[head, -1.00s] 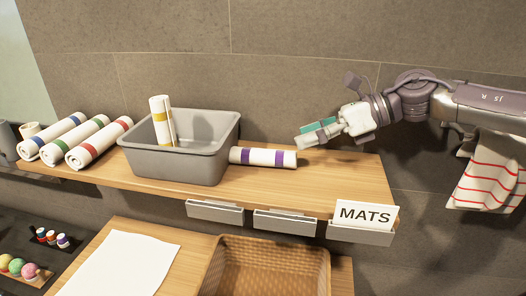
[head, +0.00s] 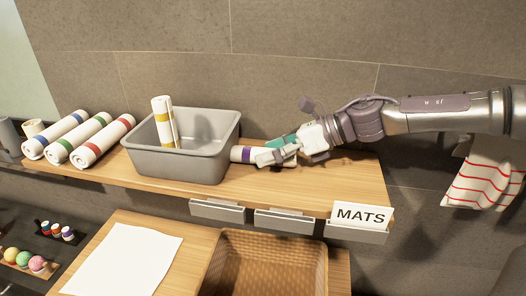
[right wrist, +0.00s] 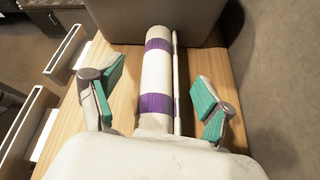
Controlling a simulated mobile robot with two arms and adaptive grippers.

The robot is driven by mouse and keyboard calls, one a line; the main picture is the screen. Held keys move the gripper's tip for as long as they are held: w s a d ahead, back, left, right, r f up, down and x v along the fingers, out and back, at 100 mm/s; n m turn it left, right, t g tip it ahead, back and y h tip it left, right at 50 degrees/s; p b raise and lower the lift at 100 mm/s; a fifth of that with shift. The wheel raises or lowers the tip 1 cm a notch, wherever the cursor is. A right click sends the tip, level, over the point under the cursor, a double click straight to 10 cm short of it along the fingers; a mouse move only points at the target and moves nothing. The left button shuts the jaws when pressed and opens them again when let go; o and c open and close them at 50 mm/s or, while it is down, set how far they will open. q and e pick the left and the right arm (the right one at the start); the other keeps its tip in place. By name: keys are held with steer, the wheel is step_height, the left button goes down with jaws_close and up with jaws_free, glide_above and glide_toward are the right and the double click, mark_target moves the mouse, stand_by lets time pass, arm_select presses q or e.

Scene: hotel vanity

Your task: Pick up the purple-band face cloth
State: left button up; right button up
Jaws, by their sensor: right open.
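The purple-band face cloth (head: 241,154) is a white roll with two purple bands, lying on the wooden shelf just right of the grey bin. In the right wrist view the cloth (right wrist: 156,75) lies between my open fingers, with a gap on both sides. My right gripper (head: 268,152) reaches in from the right over the cloth and hides part of it in the head view. In the right wrist view the right gripper (right wrist: 160,106) shows its green pads apart, with nothing held. My left gripper is not in view.
The grey bin (head: 180,163) holds a yellow-band roll (head: 162,122) standing up. Three rolled towels (head: 78,141) lie at the shelf's left. A MATS card (head: 362,216) is on the shelf's front edge. A wicker basket (head: 265,238) sits below. A striped towel (head: 484,180) hangs at right.

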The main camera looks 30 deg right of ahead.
steer(key=shift+a, duration=0.1)
steer(key=c, duration=1.3)
steer(key=shift+r, duration=0.1)
